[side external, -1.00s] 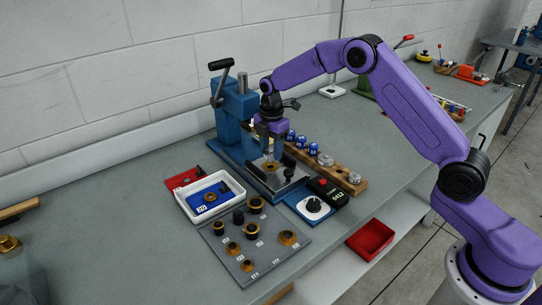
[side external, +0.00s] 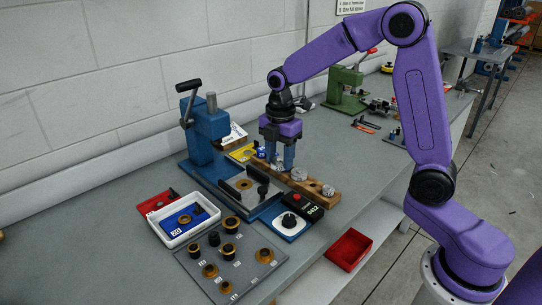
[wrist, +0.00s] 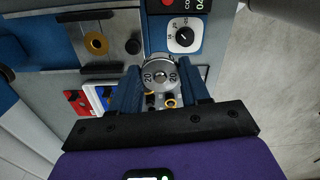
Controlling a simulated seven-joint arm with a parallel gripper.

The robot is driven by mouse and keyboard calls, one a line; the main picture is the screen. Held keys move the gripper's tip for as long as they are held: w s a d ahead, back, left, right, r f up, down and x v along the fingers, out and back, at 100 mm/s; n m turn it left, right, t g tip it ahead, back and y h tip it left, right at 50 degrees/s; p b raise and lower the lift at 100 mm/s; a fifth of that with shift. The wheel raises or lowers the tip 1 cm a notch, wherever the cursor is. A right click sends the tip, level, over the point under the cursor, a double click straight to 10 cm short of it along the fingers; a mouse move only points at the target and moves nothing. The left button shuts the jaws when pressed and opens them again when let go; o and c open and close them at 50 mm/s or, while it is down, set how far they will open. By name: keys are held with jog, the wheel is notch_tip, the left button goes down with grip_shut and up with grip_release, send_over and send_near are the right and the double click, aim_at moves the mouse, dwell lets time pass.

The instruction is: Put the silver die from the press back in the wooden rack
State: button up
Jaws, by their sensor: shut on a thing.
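My gripper (side external: 277,165) points down with its blue fingers closed around a round silver die. In the wrist view, the die (wrist: 159,74) sits between the fingertips and shows the number 20 on its face. In the side view the fingers largely hide it. They are beside or over the left part of the wooden rack (side external: 334,199); the exact height is unclear. The rack has silver dies at its right part, with an open hole between them. The blue press (side external: 208,125) stands to the left, its bed (side external: 262,193) holding a gold ring.
A blue box with a white dial (side external: 291,223) and a black box with a red button (side external: 307,205) stand in front of the rack. A white tray (side external: 168,237), a grey board of gold and black parts (side external: 235,265) and a red bin (side external: 349,249) lie nearby.

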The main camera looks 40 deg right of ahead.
jog(key=d+f+m, duration=0.3)
jog(key=d, duration=0.4)
jog(key=d+f+m, duration=0.3)
jog(key=d, duration=0.5)
jog(key=shift+s+a+f, duration=0.1)
jog(key=shift+s+f, duration=0.1)
jog(key=shift+f, duration=1.1)
jog(key=shift+s+f, duration=0.2)
jog(key=shift+f, duration=1.05)
jog(key=shift+f, duration=0.65)
jog(key=o, duration=1.4)
jog(key=shift+c, duration=0.2)
